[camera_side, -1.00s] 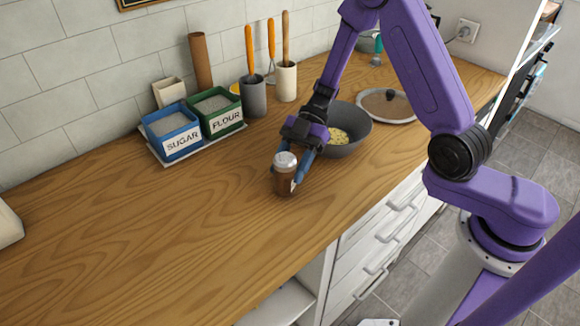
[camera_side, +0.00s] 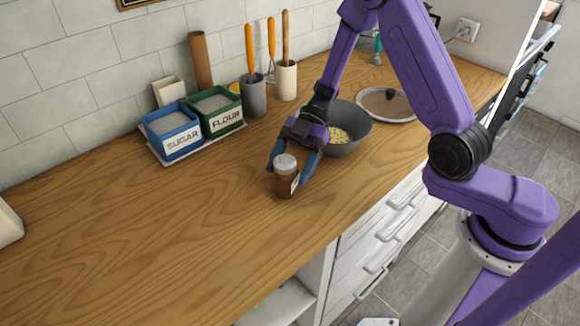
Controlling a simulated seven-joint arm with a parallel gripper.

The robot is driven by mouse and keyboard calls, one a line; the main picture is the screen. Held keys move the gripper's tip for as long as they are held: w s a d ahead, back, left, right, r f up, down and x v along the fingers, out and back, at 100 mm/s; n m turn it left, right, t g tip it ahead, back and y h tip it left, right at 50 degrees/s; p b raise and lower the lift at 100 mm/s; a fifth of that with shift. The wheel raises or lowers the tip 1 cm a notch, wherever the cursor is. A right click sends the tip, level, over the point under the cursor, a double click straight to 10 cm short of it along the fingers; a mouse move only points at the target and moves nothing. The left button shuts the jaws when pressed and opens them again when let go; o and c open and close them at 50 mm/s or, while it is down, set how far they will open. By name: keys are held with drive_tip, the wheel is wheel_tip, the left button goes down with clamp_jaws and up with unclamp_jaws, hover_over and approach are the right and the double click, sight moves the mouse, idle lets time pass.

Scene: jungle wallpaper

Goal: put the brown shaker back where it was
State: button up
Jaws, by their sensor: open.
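The brown shaker (camera_side: 286,180) stands upright on the wooden counter, with a grey-white cap on top and a pale label on its right side. My gripper (camera_side: 290,168) is open, with one blue finger to the left of the shaker and the other to its right. The fingers are close around the upper part of the shaker; whether either one touches it I cannot tell.
A dark bowl (camera_side: 352,146) with yellowish food stands just behind and right of my gripper. A blue sugar box (camera_side: 170,134) and a green flour box (camera_side: 217,114) sit on a white tray (camera_side: 166,162) at the left. The front left counter (camera_side: 130,240) is clear.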

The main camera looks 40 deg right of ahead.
drive_tip(key=v, duration=1.2)
drive_tip(key=s+r+m+t+h, duration=0.1)
drive_tip(key=s+m+h, duration=0.2)
drive_tip(key=s, duration=0.6)
drive_tip(key=s+r+m+t+h, duration=0.1)
drive_tip(key=s+r+m+h, duration=0.1)
drive_tip(key=s, duration=0.7)
drive_tip(key=s+d+r+m+t+h, duration=0.1)
drive_tip(key=s+m+h, duration=0.2)
drive_tip(key=s, duration=0.6)
drive_tip(key=shift+r+m+t+h, duration=0.3)
drive_tip(key=shift+m+t+h, duration=0.1)
drive_tip(key=shift+h, duration=0.8)
